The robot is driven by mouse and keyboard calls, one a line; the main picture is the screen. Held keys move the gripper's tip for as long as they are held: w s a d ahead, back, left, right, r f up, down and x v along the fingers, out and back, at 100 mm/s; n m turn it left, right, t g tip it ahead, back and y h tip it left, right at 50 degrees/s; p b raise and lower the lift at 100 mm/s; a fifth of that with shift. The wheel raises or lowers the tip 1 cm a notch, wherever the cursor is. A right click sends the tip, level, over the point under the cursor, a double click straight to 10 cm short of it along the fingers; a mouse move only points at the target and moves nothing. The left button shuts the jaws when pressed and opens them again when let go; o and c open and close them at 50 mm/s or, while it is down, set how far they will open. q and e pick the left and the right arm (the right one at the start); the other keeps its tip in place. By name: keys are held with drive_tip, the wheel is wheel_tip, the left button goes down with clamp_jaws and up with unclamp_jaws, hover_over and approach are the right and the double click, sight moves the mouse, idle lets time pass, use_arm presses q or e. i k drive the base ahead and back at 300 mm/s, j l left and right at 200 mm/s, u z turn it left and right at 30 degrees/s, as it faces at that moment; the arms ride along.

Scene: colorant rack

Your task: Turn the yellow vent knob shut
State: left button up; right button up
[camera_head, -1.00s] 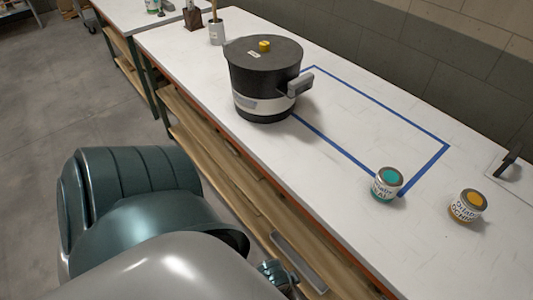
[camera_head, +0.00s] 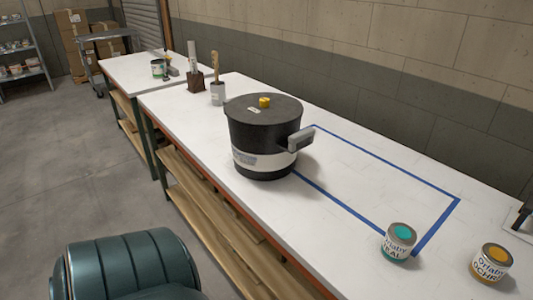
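The yellow vent knob (camera_head: 264,102) sits on top of the dark lid of a black pot (camera_head: 262,140). The pot has a pale band around its lower half and a grey handle pointing right. It stands on the white workbench, at the left end of a blue tape outline. How far the knob is turned is too small to tell. Neither gripper is in view. Only a teal part of my own arm shows at the bottom left.
A teal-topped can (camera_head: 398,241) stands at the outline's near right corner, and an ochre-topped can (camera_head: 490,263) stands right of it. A grey cup (camera_head: 217,93) with a brush and a brown block (camera_head: 196,80) stand behind the pot. The bench inside the blue tape outline (camera_head: 386,165) is clear.

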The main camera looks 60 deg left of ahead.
sight(264, 102)
drive_tip(key=u, duration=1.55)
drive_tip(key=i+j, duration=0.15)
drive_tip(key=i, duration=0.15)
drive_tip(key=i+j, duration=0.2)
drive_tip(key=i+u, duration=0.05)
